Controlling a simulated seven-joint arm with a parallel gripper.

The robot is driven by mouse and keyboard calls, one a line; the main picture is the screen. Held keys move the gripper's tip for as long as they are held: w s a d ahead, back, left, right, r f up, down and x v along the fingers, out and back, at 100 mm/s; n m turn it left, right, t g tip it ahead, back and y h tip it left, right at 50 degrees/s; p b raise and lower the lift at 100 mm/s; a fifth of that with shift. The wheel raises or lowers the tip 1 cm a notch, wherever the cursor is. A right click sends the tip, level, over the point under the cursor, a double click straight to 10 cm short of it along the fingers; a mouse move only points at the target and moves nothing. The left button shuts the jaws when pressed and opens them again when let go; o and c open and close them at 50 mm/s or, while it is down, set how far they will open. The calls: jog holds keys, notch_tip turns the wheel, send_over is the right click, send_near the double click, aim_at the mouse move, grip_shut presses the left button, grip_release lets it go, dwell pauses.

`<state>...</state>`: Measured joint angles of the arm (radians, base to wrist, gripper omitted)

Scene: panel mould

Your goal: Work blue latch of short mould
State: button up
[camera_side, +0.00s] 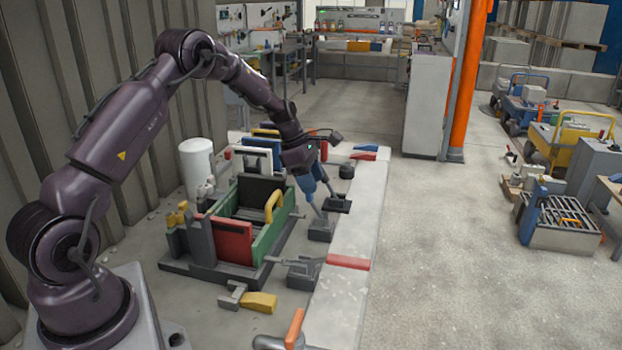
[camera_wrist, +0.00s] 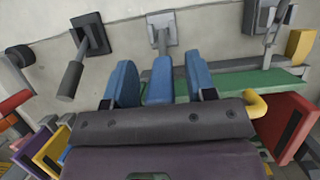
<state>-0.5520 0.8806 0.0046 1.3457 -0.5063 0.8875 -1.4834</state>
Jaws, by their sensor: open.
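The blue latch's handle (camera_wrist: 158,82) stands between the two blue fingers of my gripper (camera_wrist: 160,68) in the wrist view. Its grey metal bracket (camera_wrist: 162,35) sits on the pale slab just beyond. My gripper is open, with one finger on each side of the handle; I cannot tell whether either touches it. In the side view, my gripper (camera_side: 307,184) is low over the latch base (camera_side: 321,231), and handle and fingers blend together. The mould (camera_side: 270,240) has a green side, a red end panel (camera_side: 234,242) and a yellow handle (camera_side: 273,206).
A black-handled latch (camera_wrist: 72,78) stands left of the blue one in the wrist view. A red-handled latch (camera_side: 348,262) lies nearer the camera in the side view. A yellow block (camera_side: 259,302) lies in front of the mould.

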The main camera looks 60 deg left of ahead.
grip_shut()
jog(key=shift+w+d+r+g+y, duration=0.2)
jog(key=shift+w+d+g+y, duration=0.4)
jog(key=shift+w+d, duration=0.1)
jog(key=w+d+f+g+y, duration=0.1)
jog(key=w+d+g+y, duration=0.4)
jog(key=shift+f, duration=0.35)
jog(key=shift+g+y, duration=0.3)
dwell(0.3)
